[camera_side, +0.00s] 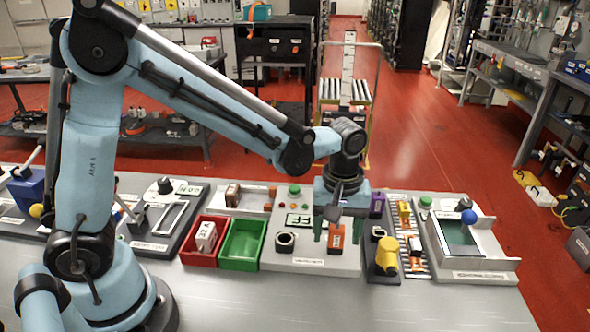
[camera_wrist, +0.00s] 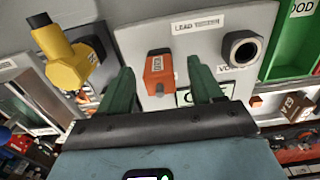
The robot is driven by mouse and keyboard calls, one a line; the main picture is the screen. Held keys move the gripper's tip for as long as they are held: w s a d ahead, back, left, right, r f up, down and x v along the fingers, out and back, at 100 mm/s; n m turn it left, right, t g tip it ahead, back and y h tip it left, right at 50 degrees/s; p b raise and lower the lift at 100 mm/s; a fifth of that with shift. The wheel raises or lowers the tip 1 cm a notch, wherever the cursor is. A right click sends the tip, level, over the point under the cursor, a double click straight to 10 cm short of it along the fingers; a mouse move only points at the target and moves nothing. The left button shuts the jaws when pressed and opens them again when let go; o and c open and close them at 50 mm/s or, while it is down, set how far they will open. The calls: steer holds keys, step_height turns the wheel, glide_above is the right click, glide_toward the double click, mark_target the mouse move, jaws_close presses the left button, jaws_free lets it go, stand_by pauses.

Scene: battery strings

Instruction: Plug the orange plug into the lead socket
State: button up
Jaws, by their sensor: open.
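The orange plug (camera_side: 336,233) is on the grey board of the lead tester, and it also shows in the wrist view (camera_wrist: 159,74). My gripper (camera_side: 337,242) is over it, pointing down, with its green fingers open. In the wrist view my gripper (camera_wrist: 160,68) has one finger on each side of the plug, with a gap on both sides. A round dark socket with a pale centre (camera_side: 285,242) is on the same board, left of the plug. It also shows in the wrist view (camera_wrist: 242,49), right of the plug; its label is partly hidden.
A yellow plug-like part (camera_side: 387,255) stands close to the right of my gripper. A green tray (camera_side: 243,262) and a red tray (camera_side: 189,258) holding a block are at the left. The front of the table (camera_side: 300,305) is clear.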

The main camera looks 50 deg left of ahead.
step_height(320, 180, up, 12)
steer(key=shift+f, duration=0.15)
stand_by(0.4)
steer(key=s+a+f+m+t, duration=0.3)
steer(key=s+a+m+t, duration=0.4)
steer(key=s+a+m, duration=0.1)
steer(key=shift+s+a+m, duration=0.25)
steer(key=shift+a+m, duration=0.25)
steer(key=shift+a, duration=0.45)
